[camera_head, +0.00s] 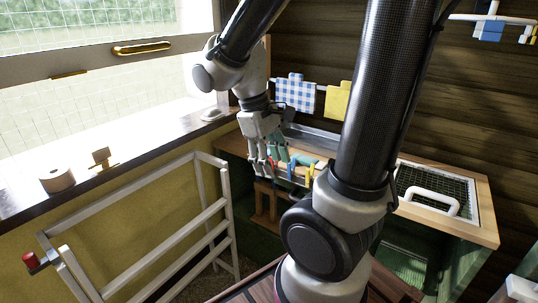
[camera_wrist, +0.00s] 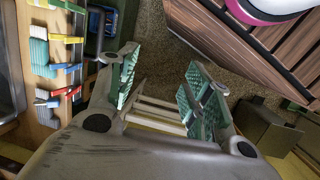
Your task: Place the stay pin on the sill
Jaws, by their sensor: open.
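I cannot pick out the stay pin with certainty. A red-capped piece (camera_head: 30,260) sits at the near left end of the white rack, and a small brass-coloured piece (camera_head: 102,158) stands on the sill. My gripper (camera_head: 263,168) is over the wooden bench, right of the sill and apart from it. In the wrist view my gripper (camera_wrist: 158,98) is open, with nothing between its green-padded fingers; pale rack bars show beyond them.
The white rack (camera_head: 135,193) stands in front of the sill. Several coloured pegs (camera_wrist: 62,66) lie on the bench (camera_wrist: 35,110). A checked cloth (camera_head: 295,95) and yellow cloth (camera_head: 338,100) hang behind.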

